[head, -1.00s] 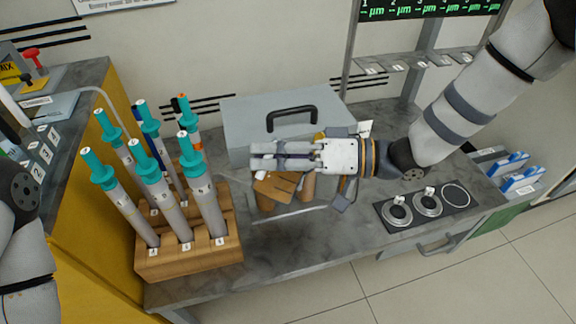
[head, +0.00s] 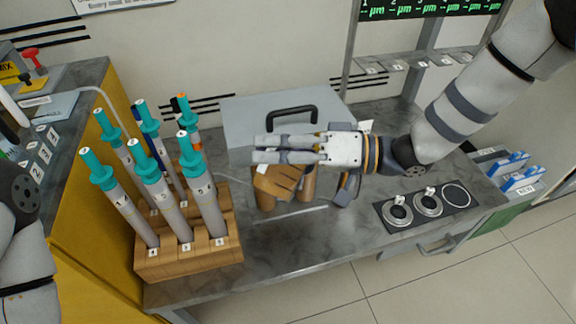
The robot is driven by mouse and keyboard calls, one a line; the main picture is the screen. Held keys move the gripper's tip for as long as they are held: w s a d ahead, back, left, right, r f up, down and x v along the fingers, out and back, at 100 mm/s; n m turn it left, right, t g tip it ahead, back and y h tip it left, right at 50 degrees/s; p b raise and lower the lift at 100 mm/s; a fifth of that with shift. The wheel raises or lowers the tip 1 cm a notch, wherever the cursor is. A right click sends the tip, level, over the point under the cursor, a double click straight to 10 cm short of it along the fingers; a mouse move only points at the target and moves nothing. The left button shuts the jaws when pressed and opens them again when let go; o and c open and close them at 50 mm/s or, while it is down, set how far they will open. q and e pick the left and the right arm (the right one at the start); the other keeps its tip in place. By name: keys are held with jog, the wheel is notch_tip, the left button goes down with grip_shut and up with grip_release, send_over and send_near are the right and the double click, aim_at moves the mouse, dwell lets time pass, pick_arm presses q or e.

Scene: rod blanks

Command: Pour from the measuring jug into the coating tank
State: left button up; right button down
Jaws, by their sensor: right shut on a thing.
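My right gripper (head: 268,149) reaches in from the right, over the bench in front of a grey box with a black handle (head: 292,113). It is shut on a brown thing (head: 283,181), which hangs tilted just below the fingers. The fingers hide its upper part, and I cannot tell whether it is the measuring jug. Brown upright cylinders (head: 308,187) stand behind and beside it, partly hidden. No coating tank can be told for sure; the grey box bears no readable label. Only part of my left arm shows at the left edge, without its gripper.
A wooden rack (head: 190,259) with several teal-capped grey tubes stands at the left of the bench. A black panel with round discs (head: 428,206) lies at the right. A yellow cabinet (head: 82,225) borders the left. The bench's front middle is clear.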

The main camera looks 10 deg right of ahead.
jog(key=shift+w+d+r, duration=0.1)
jog(key=shift+w+r, duration=0.05)
jog(key=shift+d+r+m, duration=0.1)
jog(key=shift+m, duration=0.2)
jog(key=shift+w+d+r+m+y, duration=0.2)
jog(key=shift+w+d+m+y, duration=0.1)
jog(key=shift+w+m, duration=0.1)
dwell(0.9)
jog(key=shift+d+r, duration=0.1)
jog(key=shift+w+m, duration=0.1)
jog(key=shift+m, duration=0.2)
jog(key=shift+w+d+r+b, duration=0.1)
jog(key=shift+w+d+b, duration=0.1)
jog(key=shift+d+b, duration=0.1)
jog(key=shift+a, duration=0.1)
dwell(0.4)
jog(key=shift+w+m, duration=0.1)
jog(key=shift+m, duration=0.3)
jog(key=shift+w+d+r+y, duration=0.1)
jog(key=shift+d+r+y, duration=0.05)
jog(key=shift+d+y, duration=0.15)
